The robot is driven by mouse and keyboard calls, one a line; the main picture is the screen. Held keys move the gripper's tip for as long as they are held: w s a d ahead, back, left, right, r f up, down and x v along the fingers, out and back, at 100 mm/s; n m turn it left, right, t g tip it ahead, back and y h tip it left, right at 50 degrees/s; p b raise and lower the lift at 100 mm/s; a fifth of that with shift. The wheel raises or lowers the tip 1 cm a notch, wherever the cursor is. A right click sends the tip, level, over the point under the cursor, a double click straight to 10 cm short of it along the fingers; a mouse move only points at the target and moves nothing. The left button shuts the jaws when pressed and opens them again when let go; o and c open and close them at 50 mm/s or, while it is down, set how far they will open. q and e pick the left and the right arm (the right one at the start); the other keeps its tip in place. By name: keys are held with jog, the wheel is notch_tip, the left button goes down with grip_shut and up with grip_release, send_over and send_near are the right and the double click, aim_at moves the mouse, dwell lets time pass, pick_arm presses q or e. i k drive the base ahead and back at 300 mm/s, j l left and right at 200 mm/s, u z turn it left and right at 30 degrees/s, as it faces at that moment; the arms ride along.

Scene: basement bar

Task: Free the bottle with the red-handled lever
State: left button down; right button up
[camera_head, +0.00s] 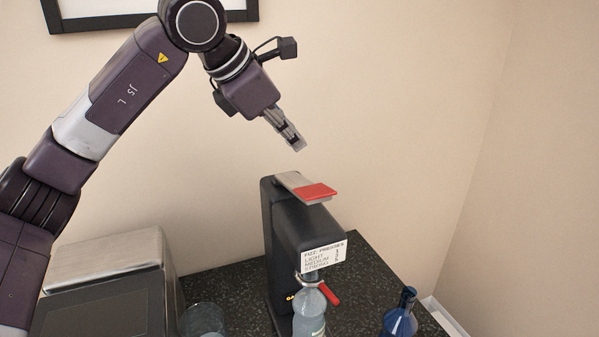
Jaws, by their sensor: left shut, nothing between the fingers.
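A black fizz machine (283,228) stands on the dark speckled counter in the middle of the head view. A clear bottle (309,315) sits upright under its head, its lower part cut off by the frame edge. A small red-handled lever (329,293) slants down to the right beside the bottle's neck. On top is a metal lever with a flat red end (316,192). My left gripper (299,146) is shut and empty, above the red-ended top lever and apart from it. My right gripper is not in view.
A blue bottle (400,317) stands on the counter (366,265) to the right. A clear glass (203,320) and a metal-topped dark box (108,262) stand to the left. A printed label (324,256) is on the machine's front. The wall is close behind.

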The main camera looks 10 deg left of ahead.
aim_at(319, 283)
jog(key=k+l, duration=1.25)
